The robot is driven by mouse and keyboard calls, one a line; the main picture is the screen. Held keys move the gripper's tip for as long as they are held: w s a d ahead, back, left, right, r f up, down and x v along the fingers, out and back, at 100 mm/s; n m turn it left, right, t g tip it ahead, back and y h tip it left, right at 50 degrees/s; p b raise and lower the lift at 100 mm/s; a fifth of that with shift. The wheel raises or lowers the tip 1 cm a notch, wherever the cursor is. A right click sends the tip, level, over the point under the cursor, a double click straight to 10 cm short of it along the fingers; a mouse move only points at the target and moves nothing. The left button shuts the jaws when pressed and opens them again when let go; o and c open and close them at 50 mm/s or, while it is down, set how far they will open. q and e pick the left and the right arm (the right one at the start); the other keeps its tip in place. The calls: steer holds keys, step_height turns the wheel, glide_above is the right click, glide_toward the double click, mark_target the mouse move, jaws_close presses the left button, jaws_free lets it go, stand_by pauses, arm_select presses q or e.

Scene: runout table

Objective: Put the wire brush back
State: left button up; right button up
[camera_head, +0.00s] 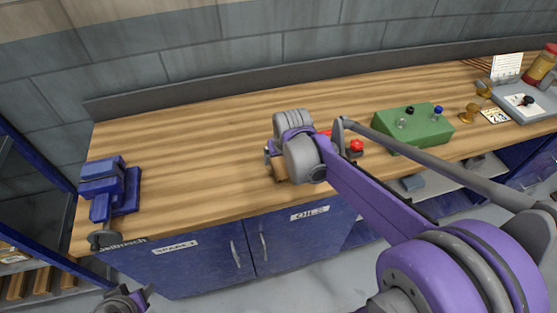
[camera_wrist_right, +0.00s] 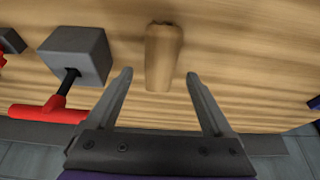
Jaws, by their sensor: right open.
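My right gripper (camera_wrist_right: 158,77) is open. In the wrist view a light wooden piece (camera_wrist_right: 162,50), like a short tapered handle, stands out from the table between and just beyond its fingertips. The fingers do not visibly touch it. I cannot tell whether it belongs to the wire brush; no bristles show. In the head view the right wrist hides most of that spot, and a bit of brown wood (camera_head: 281,170) shows beside it. My left gripper (camera_head: 124,301) is partly in view at the bottom left, too cut off to read.
A grey block with a red T-handle (camera_wrist_right: 50,112) lies close left of the right gripper in the wrist view. A blue vise (camera_head: 105,185) stands at the bench's left end, a green box (camera_head: 412,128) to the right. The bench (camera_head: 190,140) between vise and wrist is clear.

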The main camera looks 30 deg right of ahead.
steer(key=v, duration=0.5)
steer(key=shift+s+r, duration=0.15)
steer(key=shift+r, duration=0.2)
steer(key=shift+s+a+r, duration=0.15)
steer(key=shift+s+a, duration=0.05)
steer(key=s+a+f+n, duration=0.1)
steer(key=s+a+f, duration=0.1)
steer(key=s+a, duration=0.1)
steer(key=s+a+f+t, duration=0.1)
steer(key=s+a+f, duration=0.1)
steer(key=s, duration=0.4)
steer(key=s+a+f+n+y, duration=0.1)
steer(key=s+a, duration=0.3)
steer(key=s, duration=0.1)
steer(key=shift+f+n+t, duration=0.3)
steer(key=shift+f, duration=0.1)
